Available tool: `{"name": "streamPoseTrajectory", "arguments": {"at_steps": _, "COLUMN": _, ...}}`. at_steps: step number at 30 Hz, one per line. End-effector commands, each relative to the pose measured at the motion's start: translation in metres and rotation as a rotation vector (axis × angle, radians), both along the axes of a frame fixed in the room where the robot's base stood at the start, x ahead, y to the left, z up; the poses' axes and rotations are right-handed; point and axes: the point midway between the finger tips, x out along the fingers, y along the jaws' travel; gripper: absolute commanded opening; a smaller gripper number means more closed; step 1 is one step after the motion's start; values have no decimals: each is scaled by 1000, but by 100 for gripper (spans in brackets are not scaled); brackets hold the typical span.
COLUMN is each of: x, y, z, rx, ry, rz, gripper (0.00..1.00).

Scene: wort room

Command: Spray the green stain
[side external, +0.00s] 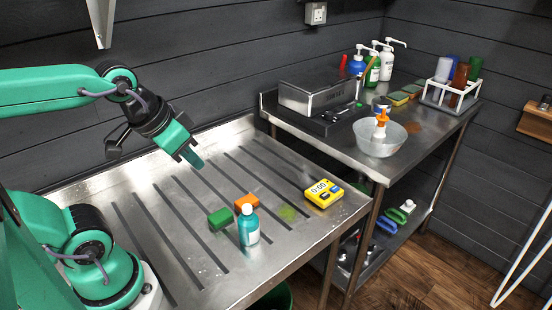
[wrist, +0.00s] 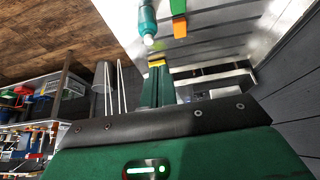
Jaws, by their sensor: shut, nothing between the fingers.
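The green stain (side external: 287,212) is a faint yellow-green smear on the steel drainboard, left of the yellow timer. A bottle with an orange spray-like head (side external: 381,121) stands in a clear bowl on the far bench. My gripper (side external: 196,161) is shut and empty, above the drainboard's back left, apart from every object. Its fingers show in the wrist view (wrist: 157,82).
A yellow timer (side external: 323,193) lies near the board's right edge. The far bench holds the clear bowl (side external: 366,144), a metal box (side external: 315,93) and pump bottles (side external: 387,64). The drainboard's left is clear.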

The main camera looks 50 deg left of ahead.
Motion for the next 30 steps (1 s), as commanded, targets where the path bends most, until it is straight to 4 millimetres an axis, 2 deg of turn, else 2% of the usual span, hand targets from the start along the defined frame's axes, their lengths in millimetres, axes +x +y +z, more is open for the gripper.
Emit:
{"name": "streamPoseTrajectory", "arguments": {"at_steps": 8, "x": 3, "y": 0, "z": 2, "rx": 18, "ry": 15, "rz": -37, "gripper": 0}}
{"name": "streamPoseTrajectory", "arguments": {"at_steps": 14, "x": 11, "y": -1, "z": 5, "rx": 72, "ry": 61, "rz": -149, "gripper": 0}}
{"name": "streamPoseTrajectory", "arguments": {"at_steps": 30, "x": 51, "y": -6, "z": 14, "rx": 258, "ry": 262, "rz": -713, "gripper": 0}}
